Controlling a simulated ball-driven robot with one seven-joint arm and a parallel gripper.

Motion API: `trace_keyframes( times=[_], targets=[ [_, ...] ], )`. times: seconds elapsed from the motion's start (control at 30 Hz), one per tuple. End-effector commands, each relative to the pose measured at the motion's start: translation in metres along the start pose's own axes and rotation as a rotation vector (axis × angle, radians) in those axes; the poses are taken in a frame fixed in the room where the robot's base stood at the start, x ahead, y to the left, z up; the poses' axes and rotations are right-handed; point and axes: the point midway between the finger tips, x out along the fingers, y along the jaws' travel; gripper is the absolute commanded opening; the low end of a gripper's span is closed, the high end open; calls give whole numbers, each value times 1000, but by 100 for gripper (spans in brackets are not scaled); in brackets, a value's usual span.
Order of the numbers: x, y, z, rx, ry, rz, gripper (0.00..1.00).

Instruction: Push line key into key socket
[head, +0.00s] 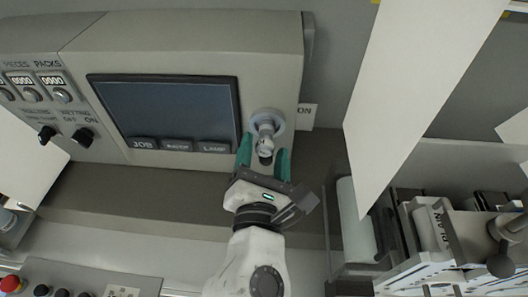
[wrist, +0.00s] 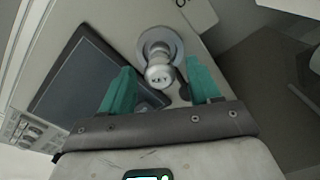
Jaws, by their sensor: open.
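The line key (head: 265,148) is a pale grey knob-like piece, and it stands at the round key socket (head: 268,121) on the right part of the console face.
A dark screen (head: 165,108) with JOB and LAMP buttons is left of the socket. Black rotary knobs (head: 82,138) are further left. A large white panel (head: 415,80) hangs at the right, above a roller (head: 356,220) and machinery. A grey ledge (head: 130,205) runs below the console.

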Motion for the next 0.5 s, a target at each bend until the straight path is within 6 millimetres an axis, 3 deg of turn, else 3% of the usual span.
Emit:
trace_keyframes(
  times=[0.27, 0.5],
  targets=[
    [-12, -1, -2, 0, 2, 1, 62],
    [-57, -1, -3, 1, 3, 2, 62]
  ],
)
